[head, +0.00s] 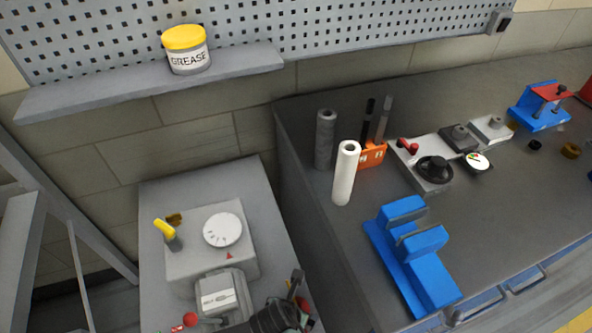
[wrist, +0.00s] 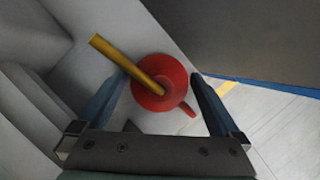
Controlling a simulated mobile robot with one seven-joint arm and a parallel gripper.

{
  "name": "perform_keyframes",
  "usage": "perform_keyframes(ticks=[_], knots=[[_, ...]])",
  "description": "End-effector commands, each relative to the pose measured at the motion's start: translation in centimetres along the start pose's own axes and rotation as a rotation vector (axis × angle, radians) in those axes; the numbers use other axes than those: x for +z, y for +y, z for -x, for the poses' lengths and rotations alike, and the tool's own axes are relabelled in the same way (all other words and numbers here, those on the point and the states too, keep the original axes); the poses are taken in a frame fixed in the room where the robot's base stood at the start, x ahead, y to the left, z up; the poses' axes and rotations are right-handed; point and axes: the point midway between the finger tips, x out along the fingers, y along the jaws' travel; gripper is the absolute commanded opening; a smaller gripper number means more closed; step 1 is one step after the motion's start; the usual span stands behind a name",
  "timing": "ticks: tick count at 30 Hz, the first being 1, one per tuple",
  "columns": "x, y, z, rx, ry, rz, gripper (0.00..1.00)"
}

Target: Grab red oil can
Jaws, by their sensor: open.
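In the wrist view, the red oil can (wrist: 172,78) is seen from above, with its yellow spout (wrist: 112,62) pointing up and to the left. A red handle-like part sticks out at its lower right. My gripper (wrist: 160,78) is open, with one blue-grey finger on each side of the can in the picture. I cannot tell whether the fingers touch it or how far below them it stands. In the head view I cannot make out the can.
A grey machine with a white dial (head: 222,230) stands at lower left in the head view. The workbench to its right holds a blue vise (head: 428,283), a white roll (head: 344,175) and an orange holder (head: 372,156). A grease tub (head: 188,59) stands on the wall shelf (head: 120,90).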

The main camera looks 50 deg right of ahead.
Motion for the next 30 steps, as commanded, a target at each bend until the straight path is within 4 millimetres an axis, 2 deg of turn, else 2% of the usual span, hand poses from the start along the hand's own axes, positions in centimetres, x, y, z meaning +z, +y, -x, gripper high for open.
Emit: perform_keyframes(ticks=[8,11,23,24,30], knots=[[0.05,0.02,-0.41,0.001,-0.001,0.0,1.0],[0.04,0.02,-0.4,0.001,-0.001,0.0,0.86],[0.02,0.0,-0.39,0.0,0.0,0.0,0.14],[0.08,0.05,-0.35,0.001,-0.002,0.0,0.1],[0.11,0.05,-0.29,0.001,-0.002,-0.001,0.1]])
